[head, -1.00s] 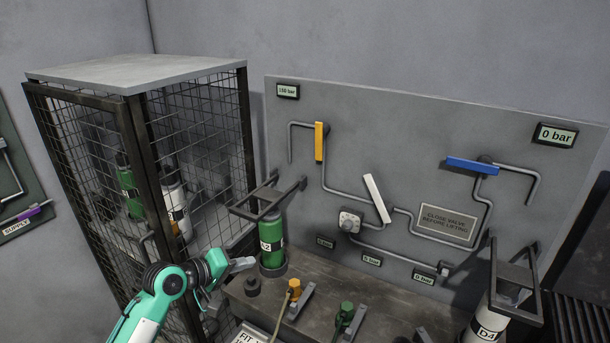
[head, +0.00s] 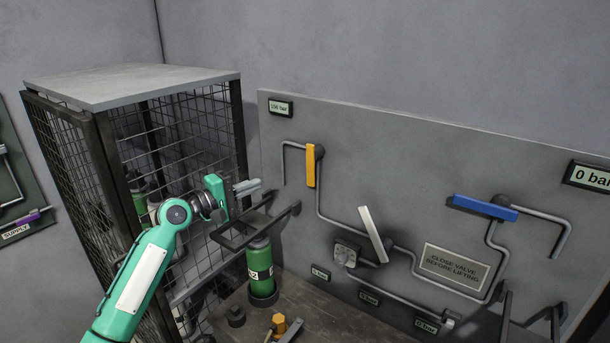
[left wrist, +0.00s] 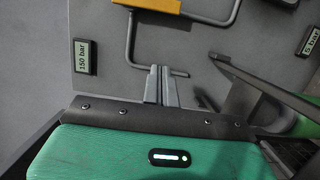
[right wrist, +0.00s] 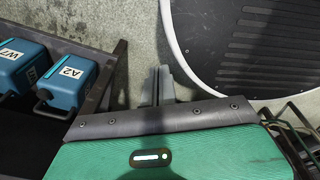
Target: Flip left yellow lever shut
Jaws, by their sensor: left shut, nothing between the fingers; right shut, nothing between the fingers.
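The yellow lever (head: 311,166) stands upright on the grey panel, at the left end of the pipework. Part of it also shows at the top of the left wrist view (left wrist: 150,5). My left gripper (head: 258,187) is shut and empty, to the left of the yellow lever and a little below its middle, apart from it. In the left wrist view the closed fingertips (left wrist: 160,72) point toward the pipe below the lever. My right gripper (right wrist: 161,70) is shut and empty; it does not show in the head view.
A white lever (head: 373,235) and a blue lever (head: 485,207) are on the same panel. A green cylinder (head: 260,268) stands under a dark bracket (head: 285,222) near my left gripper. A mesh cage (head: 70,165) is at the left. Blue boxes (right wrist: 65,80) show near the right wrist.

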